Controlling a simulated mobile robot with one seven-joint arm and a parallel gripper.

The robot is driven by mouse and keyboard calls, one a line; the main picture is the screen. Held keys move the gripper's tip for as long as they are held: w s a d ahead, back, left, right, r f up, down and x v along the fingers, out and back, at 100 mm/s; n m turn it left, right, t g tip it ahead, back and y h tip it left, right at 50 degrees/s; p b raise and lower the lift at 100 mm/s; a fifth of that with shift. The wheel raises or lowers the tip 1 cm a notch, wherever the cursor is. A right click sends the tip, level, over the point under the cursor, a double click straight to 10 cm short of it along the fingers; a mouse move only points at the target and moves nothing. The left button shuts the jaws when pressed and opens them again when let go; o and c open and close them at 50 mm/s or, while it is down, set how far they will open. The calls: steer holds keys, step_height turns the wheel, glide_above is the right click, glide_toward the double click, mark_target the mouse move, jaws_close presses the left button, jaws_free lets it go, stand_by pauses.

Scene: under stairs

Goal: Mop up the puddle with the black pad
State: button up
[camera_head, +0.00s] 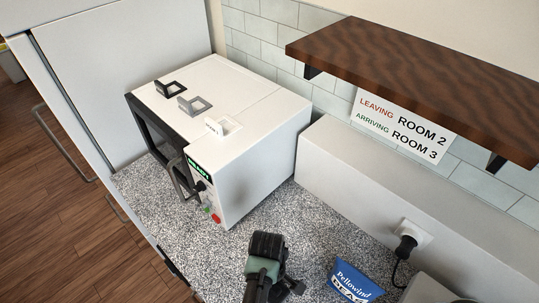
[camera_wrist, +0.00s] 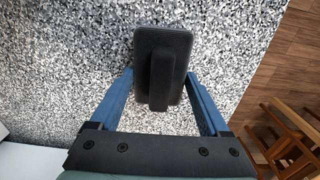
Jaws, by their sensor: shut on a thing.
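The black pad (camera_wrist: 146,42), a rounded dark block with a raised ridge along its middle, is between the two blue fingers of my gripper (camera_wrist: 160,78) in the wrist view. The fingers are shut on it. Speckled countertop shows behind the pad; I cannot tell whether the pad touches it. In the head view my gripper (camera_head: 265,262) is low over the counter in front of the white oven, and the pad is hard to make out there. I cannot make out the puddle in either view.
A white oven (camera_head: 240,165) stands on the speckled counter (camera_head: 150,195), with black, grey and white small frames on top. A blue packet (camera_head: 353,283) lies right of my gripper, near a plugged-in cord (camera_head: 405,246). A brown shelf (camera_head: 420,85) overhangs the back right.

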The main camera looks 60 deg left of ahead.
steer(key=shift+s+a, duration=0.1)
steer(key=shift+a, duration=0.3)
steer(key=shift+a+r, duration=0.2)
steer(key=shift+a, duration=0.1)
steer(key=shift+a+r+p, duration=0.15)
steer(key=shift+r+p, duration=0.55)
steer(key=shift+r, duration=0.05)
steer(key=r+p, duration=0.2)
steer(key=r, duration=0.1)
steer(key=shift+d, duration=0.35)
steer(key=shift+a+r+p, duration=0.15)
steer(key=shift+r+p, duration=0.75)
steer(key=shift+p, duration=0.25)
steer(key=shift+r+p, duration=0.6)
steer(key=shift+r, duration=0.15)
